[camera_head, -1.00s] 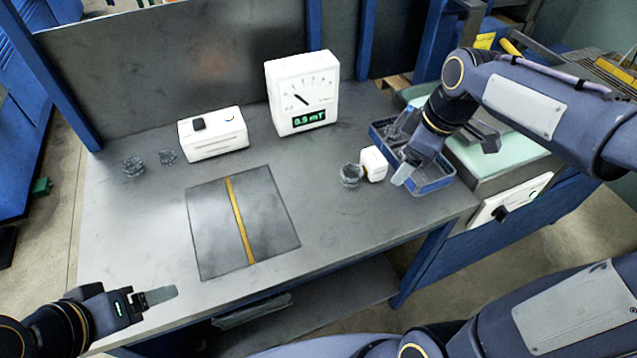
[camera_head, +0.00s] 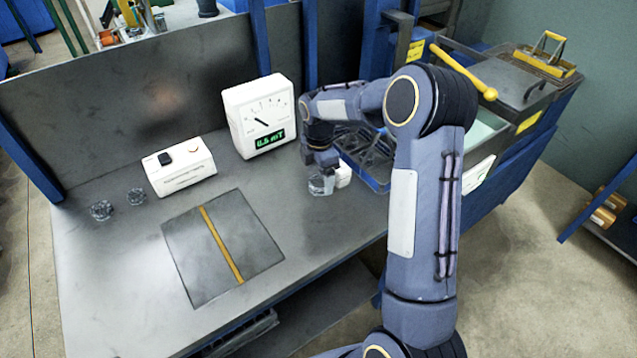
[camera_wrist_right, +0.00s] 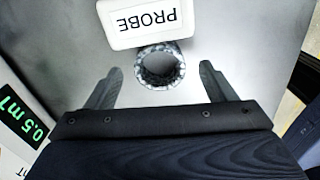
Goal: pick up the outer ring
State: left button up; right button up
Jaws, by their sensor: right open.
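A dark, mottled ring (camera_head: 320,187) stands on the bench beside the white block marked PROBE (camera_head: 344,175). In the right wrist view the ring (camera_wrist_right: 141,67) lies between the two fingers of my right gripper (camera_wrist_right: 160,69), with a gap on each side; the block (camera_wrist_right: 140,22) is just above it in the picture. My right gripper (camera_head: 321,170) is open and over the ring in the head view, partly hiding it. Two smaller dark rings (camera_head: 101,210) (camera_head: 137,197) lie at the bench's left. My left gripper is out of view.
A blue tray (camera_head: 372,183) stands right of the block, partly behind my right arm. A meter (camera_head: 258,105) and a white box (camera_head: 181,168) stand at the back. A dark plate (camera_head: 195,255) with a yellow stripe lies mid-bench. The bench's front left is clear.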

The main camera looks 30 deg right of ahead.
jog(key=shift+f, duration=0.75)
jog(key=c, duration=1.1)
jog(key=shift+c, duration=0.4)
jog(key=shift+r, duration=0.15)
